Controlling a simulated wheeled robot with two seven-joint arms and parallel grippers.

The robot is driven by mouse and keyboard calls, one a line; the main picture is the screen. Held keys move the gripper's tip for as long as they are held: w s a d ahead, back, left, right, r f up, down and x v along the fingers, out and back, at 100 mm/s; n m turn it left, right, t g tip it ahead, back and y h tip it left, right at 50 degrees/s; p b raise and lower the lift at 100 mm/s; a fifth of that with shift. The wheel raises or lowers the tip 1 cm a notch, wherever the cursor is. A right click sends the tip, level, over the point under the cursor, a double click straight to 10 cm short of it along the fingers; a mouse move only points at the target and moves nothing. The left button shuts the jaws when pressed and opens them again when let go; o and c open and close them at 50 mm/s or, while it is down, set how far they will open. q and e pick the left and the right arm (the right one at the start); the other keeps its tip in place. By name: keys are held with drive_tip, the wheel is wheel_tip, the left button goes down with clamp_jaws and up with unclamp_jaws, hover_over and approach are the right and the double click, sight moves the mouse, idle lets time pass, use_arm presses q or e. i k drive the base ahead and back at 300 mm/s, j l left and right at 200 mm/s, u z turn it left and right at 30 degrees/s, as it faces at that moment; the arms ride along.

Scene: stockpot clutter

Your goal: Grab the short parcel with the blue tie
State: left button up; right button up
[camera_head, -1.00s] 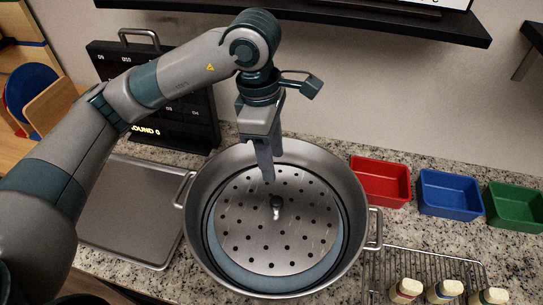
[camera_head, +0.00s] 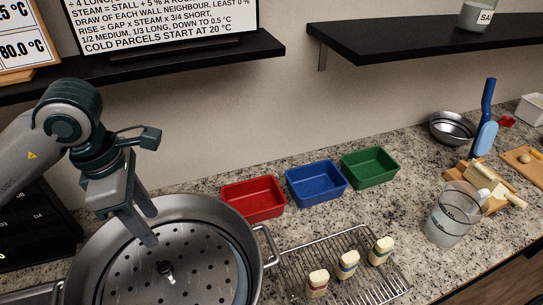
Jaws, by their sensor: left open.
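Three small cream-coloured parcels stand on a wire rack (camera_head: 300,262) at the bottom middle. The parcel with the blue tie (camera_head: 347,264) is the middle one. The parcel with the red tie (camera_head: 317,284) is in front of it to the left, and the parcel with the green tie (camera_head: 382,251) is behind it to the right. My left gripper (camera_head: 149,226) is open and empty, pointing down over the stockpot, well left of the parcels. My right gripper is not in view.
The stockpot (camera_head: 259,263) has a perforated plate with a central knob (camera_head: 165,268). Red (camera_head: 253,198), blue (camera_head: 316,183) and green (camera_head: 370,167) trays line the wall. A measuring jug (camera_head: 452,215) stands right of the rack, with a steel bowl (camera_head: 452,128) behind.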

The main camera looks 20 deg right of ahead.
sight(345, 267)
drive_tip(key=z, duration=1.25)
drive_tip(key=l+u, duration=0.1)
drive_tip(key=l, duration=0.35)
drive_tip(key=k+l+u, duration=0.1)
drive_tip(key=l, duration=0.4)
